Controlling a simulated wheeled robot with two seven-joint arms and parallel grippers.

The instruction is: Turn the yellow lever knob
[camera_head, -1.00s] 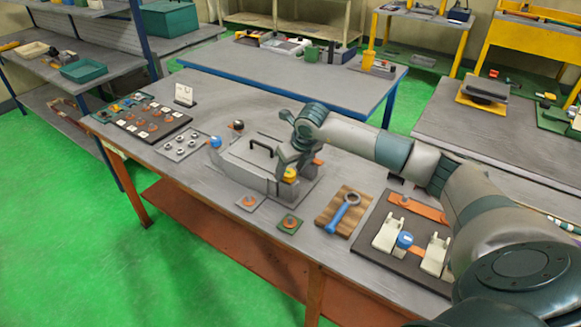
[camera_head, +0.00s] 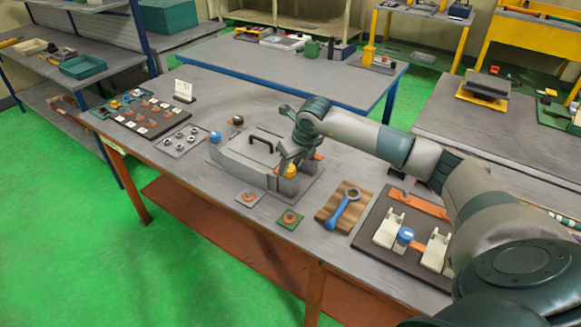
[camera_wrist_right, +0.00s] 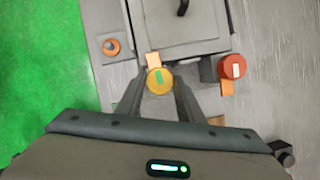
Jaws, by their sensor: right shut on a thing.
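The yellow lever knob (camera_head: 288,171) is at the right end of the grey box (camera_head: 243,163) on the workbench. In the right wrist view the round yellow knob (camera_wrist_right: 159,81) has a green mark on top and an orange tab beside it. My right gripper (camera_head: 285,165) reaches down onto the knob from above. In the right wrist view its two fingers (camera_wrist_right: 158,90) stand on either side of the knob, shut on it. The fingers partly hide the knob in the head view. My left gripper is not in view.
A red knob (camera_wrist_right: 232,67) is close to the right of the fingers in the right wrist view. A blue wrench (camera_head: 343,208) lies on a wooden board. A dark plate (camera_head: 373,255) with white fixtures is at the right. Small orange-topped pads (camera_head: 289,218) lie in front of the box.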

